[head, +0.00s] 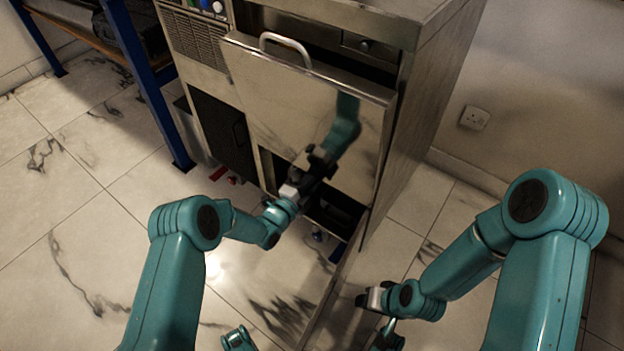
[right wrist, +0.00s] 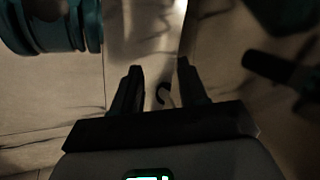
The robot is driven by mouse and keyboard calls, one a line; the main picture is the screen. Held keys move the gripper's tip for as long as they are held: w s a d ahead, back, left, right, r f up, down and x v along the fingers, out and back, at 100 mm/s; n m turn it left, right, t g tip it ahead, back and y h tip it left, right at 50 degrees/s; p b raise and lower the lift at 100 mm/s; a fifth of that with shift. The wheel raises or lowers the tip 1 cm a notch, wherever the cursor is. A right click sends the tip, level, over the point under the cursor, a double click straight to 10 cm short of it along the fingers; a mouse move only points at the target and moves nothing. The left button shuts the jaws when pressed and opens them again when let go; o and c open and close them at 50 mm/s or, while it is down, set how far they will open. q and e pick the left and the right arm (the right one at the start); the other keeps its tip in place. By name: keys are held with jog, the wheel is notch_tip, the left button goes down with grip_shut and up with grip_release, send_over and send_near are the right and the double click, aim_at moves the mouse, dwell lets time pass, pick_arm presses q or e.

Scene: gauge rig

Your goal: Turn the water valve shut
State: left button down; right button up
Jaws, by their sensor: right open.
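I cannot make out the water valve for certain. A small red item (head: 220,174) lies low beside the steel machine, near the blue leg, too small to identify. A small blue-and-metal part (head: 317,236) shows below the machine's front opening and is also unclear. My left gripper (head: 318,160) is in front of the machine's steel front panel (head: 290,100), near its lower edge; its fingers are too dark to read. My right gripper (head: 366,299) is low over the floor, right of the machine's front. In the right wrist view its fingers (right wrist: 158,76) are apart and empty.
The steel machine has a bar handle (head: 285,43) on the tilted panel and a dark vented door (head: 222,135) at its left. A blue-legged bench (head: 150,90) stands left. A wall socket (head: 474,118) is at right. Marble floor (head: 70,240) at left is clear.

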pick_arm(q)
jog(key=shift+f+m, duration=0.2)
jog(key=shift+m, duration=1.4)
jog(key=c, duration=1.1)
grip_release()
jog(key=shift+r, duration=0.1)
jog(key=p+v, duration=0.6)
jog(key=v, duration=1)
jog(key=shift+s+a, duration=0.1)
jog(key=shift+s, duration=0.1)
pick_arm(e)
jog(key=s+r+g, duration=0.1)
jog(key=s+r, duration=0.3)
jog(key=r, duration=0.2)
jog(key=shift+s+a+g, duration=0.3)
jog(key=shift+a+g, duration=0.1)
jog(key=shift+a, duration=0.05)
